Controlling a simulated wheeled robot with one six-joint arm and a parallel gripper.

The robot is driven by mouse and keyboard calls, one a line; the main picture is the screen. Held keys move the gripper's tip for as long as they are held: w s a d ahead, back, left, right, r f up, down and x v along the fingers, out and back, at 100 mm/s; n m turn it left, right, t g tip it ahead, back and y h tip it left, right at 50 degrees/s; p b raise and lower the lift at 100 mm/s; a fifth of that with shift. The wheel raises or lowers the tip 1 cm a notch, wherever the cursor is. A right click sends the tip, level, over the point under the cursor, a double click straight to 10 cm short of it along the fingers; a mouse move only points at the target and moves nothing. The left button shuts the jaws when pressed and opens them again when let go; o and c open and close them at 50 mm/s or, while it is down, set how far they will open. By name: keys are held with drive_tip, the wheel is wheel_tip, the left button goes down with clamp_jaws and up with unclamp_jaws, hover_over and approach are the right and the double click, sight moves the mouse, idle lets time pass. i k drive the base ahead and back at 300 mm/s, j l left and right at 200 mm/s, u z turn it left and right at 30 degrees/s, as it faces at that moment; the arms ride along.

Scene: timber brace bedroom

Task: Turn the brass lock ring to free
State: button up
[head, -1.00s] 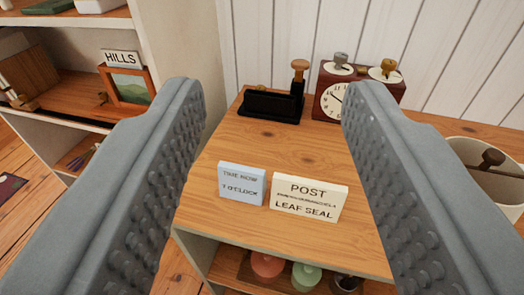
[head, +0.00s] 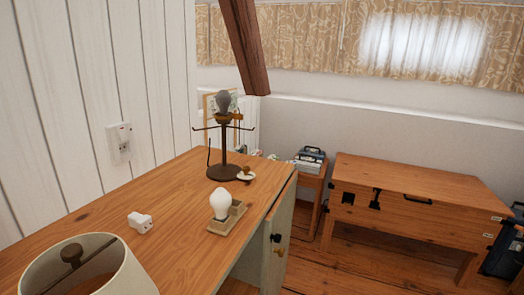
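My gripper is out of view. A dark lamp-like stand (head: 223,150) with thin side arms stands upright at the back of the wooden desk top (head: 170,190). A grey bulb-shaped piece (head: 223,104) sits at its top. A small brass-coloured part (head: 237,116) shows just beside that top; I cannot tell whether it is the lock ring. A small brown piece (head: 246,169) lies on a little white dish beside the stand's base. A white bulb (head: 220,204) stands in a wooden holder (head: 233,220) nearer the front. A cream lampshade (head: 120,270) is at lower left.
A white plug piece (head: 140,222) lies on the desk. A wall socket (head: 121,143) is on the white boards. A sloping dark beam (head: 243,45) hangs above the stand. A wooden chest (head: 410,210) stands at right. Bare floor (head: 345,272) lies before it.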

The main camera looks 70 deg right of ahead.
sight(234, 116)
drive_tip(key=z, duration=1.7)
